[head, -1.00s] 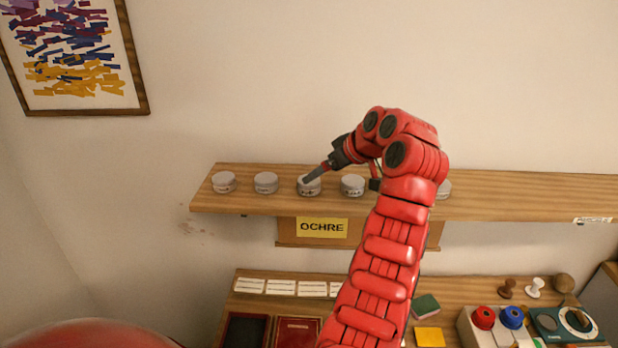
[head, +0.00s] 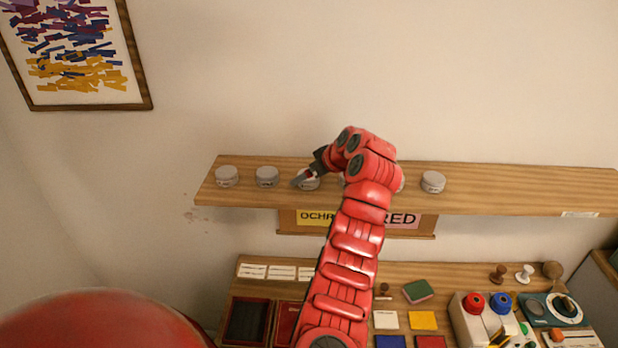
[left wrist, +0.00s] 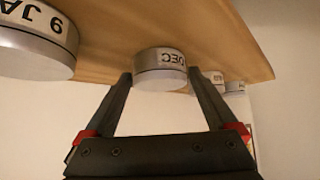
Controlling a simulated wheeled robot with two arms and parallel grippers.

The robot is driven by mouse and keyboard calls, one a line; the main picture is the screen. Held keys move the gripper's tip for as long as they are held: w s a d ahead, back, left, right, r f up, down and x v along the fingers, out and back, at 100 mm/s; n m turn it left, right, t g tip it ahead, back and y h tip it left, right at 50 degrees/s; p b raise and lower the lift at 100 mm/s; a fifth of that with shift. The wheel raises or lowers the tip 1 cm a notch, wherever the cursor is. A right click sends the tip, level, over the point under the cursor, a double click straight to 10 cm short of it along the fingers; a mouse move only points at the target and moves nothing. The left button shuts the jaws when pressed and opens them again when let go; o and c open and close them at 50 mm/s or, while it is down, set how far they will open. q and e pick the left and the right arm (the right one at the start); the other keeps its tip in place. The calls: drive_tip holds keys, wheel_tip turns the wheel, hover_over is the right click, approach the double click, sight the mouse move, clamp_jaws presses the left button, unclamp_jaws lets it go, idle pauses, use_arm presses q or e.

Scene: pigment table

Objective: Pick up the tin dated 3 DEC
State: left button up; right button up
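Several round grey tins stand in a row on the wooden wall shelf (head: 510,188). In the left wrist view a tin (left wrist: 160,70) with a label ending in "DEC" stands between my left gripper's fingers (left wrist: 160,78); its day number is not readable. The fingers are open, one on each side, very near the tin's sides. A larger-looking tin labelled "9 JA…" (left wrist: 38,40) is to the left. In the head view my left gripper (head: 304,178) is at the third tin from the left (head: 310,184), partly covering it. My right gripper is not in view.
Two tins (head: 227,176) (head: 267,176) stand left of my gripper; another tin (head: 433,182) is to the right. My arm hides part of the shelf. Ochre and red signs (head: 400,220) hang below it. A desk with pads, stamps and cards (head: 253,271) lies underneath.

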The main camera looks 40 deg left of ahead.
use_arm(q)
drive_tip(key=c, duration=1.2)
drive_tip(key=shift+o, duration=0.2)
drive_tip(key=shift+r, duration=0.1)
